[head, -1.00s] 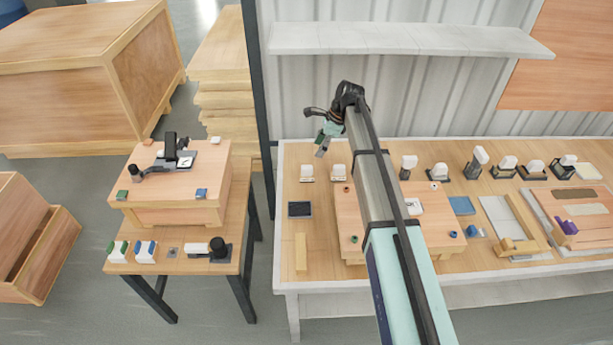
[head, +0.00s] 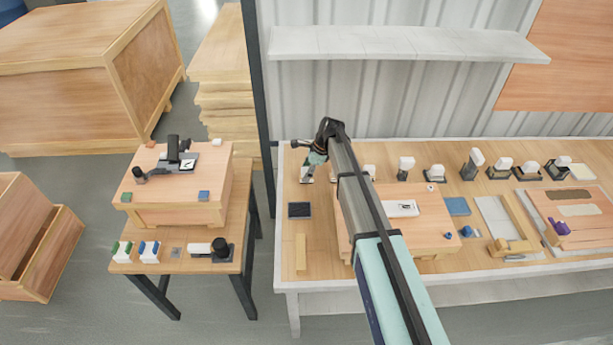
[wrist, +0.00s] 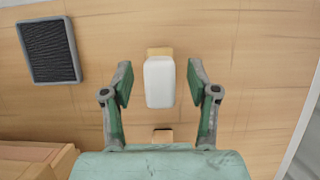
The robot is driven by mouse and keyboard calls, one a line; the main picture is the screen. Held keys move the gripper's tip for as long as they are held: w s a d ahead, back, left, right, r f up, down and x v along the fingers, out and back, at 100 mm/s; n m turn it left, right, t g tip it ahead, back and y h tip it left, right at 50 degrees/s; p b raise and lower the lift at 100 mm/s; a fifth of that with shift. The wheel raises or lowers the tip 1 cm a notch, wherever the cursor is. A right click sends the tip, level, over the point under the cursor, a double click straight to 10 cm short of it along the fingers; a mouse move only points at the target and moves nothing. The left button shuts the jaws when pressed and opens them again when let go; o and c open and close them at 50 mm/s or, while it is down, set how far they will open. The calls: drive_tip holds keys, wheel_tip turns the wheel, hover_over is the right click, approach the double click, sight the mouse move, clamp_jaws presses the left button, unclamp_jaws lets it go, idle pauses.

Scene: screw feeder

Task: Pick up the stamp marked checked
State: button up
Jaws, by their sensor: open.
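In the wrist view a stamp with a white rounded handle (wrist: 159,82) and a wooden base (wrist: 159,51) stands between my two open fingers (wrist: 160,85). A gap shows between the handle and each finger. In the head view my gripper (head: 310,172) is over the left end of the bench's back row, at the leftmost white stamp (head: 306,177), which it partly covers. No marking on this stamp can be read, so I cannot tell whether it says checked. A small wooden piece (wrist: 162,135) shows just below it in the wrist view, partly cut off by my gripper body.
A dark ink pad (head: 299,210) lies on the bench in front of the stamp; it also shows in the wrist view (wrist: 49,50). A wooden platform (head: 430,220) stands to the right under my arm. Several more stamps line the back, including one farther right (head: 405,165).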

sight(304, 168)
drive_tip(key=shift+p+x, duration=0.3)
drive_tip(key=shift+x, duration=1.15)
clamp_jaws()
drive_tip(key=shift+r, duration=0.2)
wheel_tip(304, 168, up, 20)
drive_tip(key=b, duration=0.4)
drive_tip(key=c, duration=1)
unclamp_jaws()
drive_tip(key=shift+f, duration=0.15)
drive_tip(key=shift+c, duration=0.2)
